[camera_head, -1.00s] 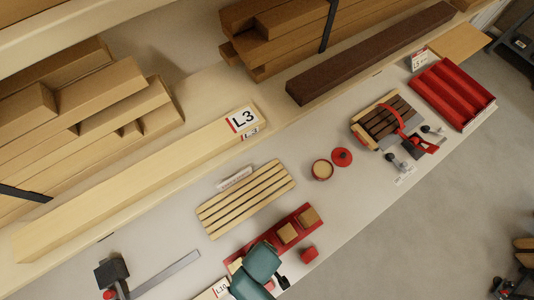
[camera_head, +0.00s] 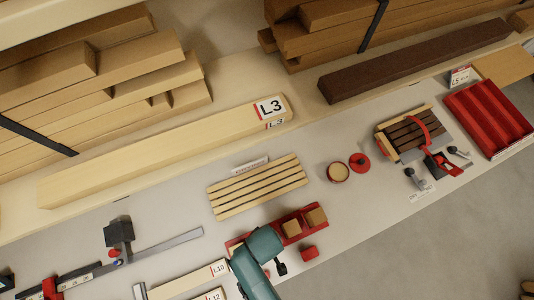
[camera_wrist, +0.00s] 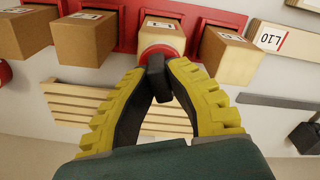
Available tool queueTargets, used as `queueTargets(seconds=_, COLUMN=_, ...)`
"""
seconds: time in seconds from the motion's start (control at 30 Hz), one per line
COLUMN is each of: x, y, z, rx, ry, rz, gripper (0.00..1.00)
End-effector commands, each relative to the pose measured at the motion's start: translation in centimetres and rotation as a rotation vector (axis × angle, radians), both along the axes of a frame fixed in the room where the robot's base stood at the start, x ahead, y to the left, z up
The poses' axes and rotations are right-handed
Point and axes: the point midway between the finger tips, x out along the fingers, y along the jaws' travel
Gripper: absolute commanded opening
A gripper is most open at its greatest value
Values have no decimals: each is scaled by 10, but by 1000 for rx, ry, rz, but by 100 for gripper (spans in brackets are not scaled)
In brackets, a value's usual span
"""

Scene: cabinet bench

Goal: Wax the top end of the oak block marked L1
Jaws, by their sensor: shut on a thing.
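In the wrist view my gripper (camera_wrist: 158,72) has its yellow-ribbed fingers shut on the black handle of a round red-rimmed applicator (camera_wrist: 150,52). The applicator is at the end of the middle, paler wooden block (camera_wrist: 163,32); whether it presses on it I cannot tell. Labels on the blocks are too small to read surely, so L1 is not identified. The blocks stand in a red rack (camera_wrist: 205,12), which also shows in the head view (camera_head: 304,213). There my teal gripper (camera_head: 262,246) covers the rack's left part and hides its fingers. An open wax tin (camera_head: 338,173) stands behind, right.
Neighbouring blocks (camera_wrist: 85,40) (camera_wrist: 230,55) stand close on both sides. The L10 piece (camera_head: 190,280) lies left. A long L3 beam (camera_head: 170,150) lies behind.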

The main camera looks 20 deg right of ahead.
Motion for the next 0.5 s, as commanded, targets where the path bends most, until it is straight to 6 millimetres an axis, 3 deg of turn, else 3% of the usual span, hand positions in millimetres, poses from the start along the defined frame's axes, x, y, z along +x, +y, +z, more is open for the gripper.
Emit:
queueTargets(seconds=0.23, x=-1, y=0, z=2, rx=0, ry=2, rz=0, gripper=0)
queueTargets(seconds=0.5, x=0, y=0, z=31, rx=0, ry=-1, rz=0, gripper=0)
